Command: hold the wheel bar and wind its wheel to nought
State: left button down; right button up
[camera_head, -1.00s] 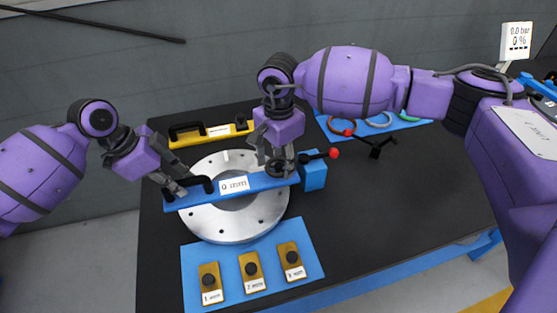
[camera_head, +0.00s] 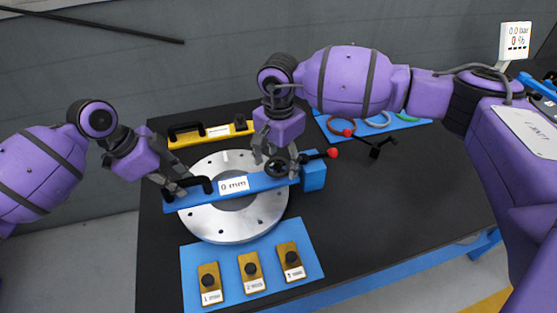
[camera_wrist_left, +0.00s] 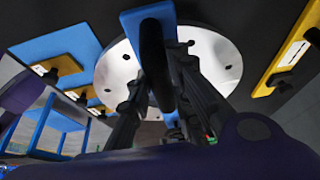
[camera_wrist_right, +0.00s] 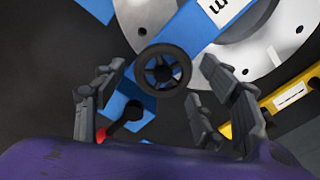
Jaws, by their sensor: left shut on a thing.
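The blue wheel bar (camera_head: 248,184) lies across the round silver flange (camera_head: 240,228). Its white label (camera_head: 234,186) reads 0 mm. My left gripper (camera_head: 184,187) is shut on the black handle (camera_head: 203,183) at the bar's left end; the handle also shows in the left wrist view (camera_wrist_left: 154,55). The small black wheel (camera_head: 280,167) sits near the bar's right end. My right gripper (camera_head: 281,157) is open just above it. In the right wrist view the wheel (camera_wrist_right: 162,70) lies between the parted fingers, with gaps on both sides.
A blue block (camera_head: 314,175) with a red-tipped lever stands at the bar's right end. A yellow bar (camera_head: 212,132) lies behind the flange. A blue mat (camera_head: 230,258) with several brass pieces lies in front. Rings lie on a blue mat (camera_head: 400,126) at the back right.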

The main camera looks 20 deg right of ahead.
aim_at(279, 166)
notch_tip(279, 166, up, 12)
dwell(0.7)
dwell(1.7)
pick_arm(q)
jog(key=c, duration=1.5)
grip_release()
jog(key=v, duration=1.2)
pick_arm(e)
jog(key=shift+f, duration=0.1)
